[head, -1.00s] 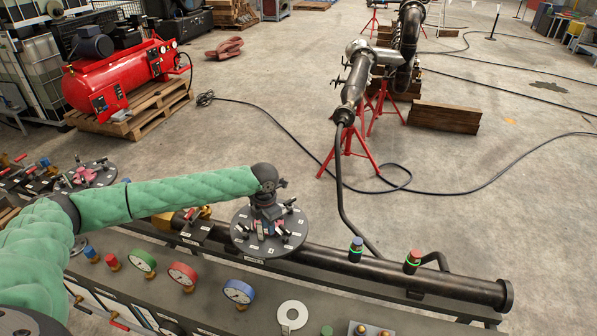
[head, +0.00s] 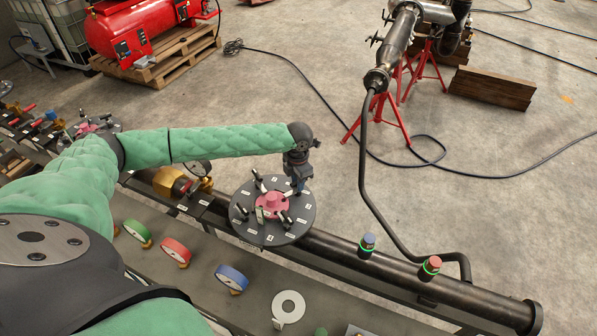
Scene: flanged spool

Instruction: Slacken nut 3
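A dark round flange plate (head: 245,226) sits on the long dark pipe in the lower middle of the head view. It has a pink hub (head: 272,203) at its centre, several upright dark bolts with nuts around it, and small white number labels near its rim. The labels are too small for me to tell surely which nut is 3. My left gripper (head: 297,187) points down at the flange's upper right edge, close to a bolt there. Its fingers are small and dark, and I cannot tell whether they touch or hold a nut. My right gripper is out of view.
Green, red and blue gauges, the blue one (head: 232,279) nearest the flange, line the bench front. A yellow valve (head: 175,184) sits left of the flange.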

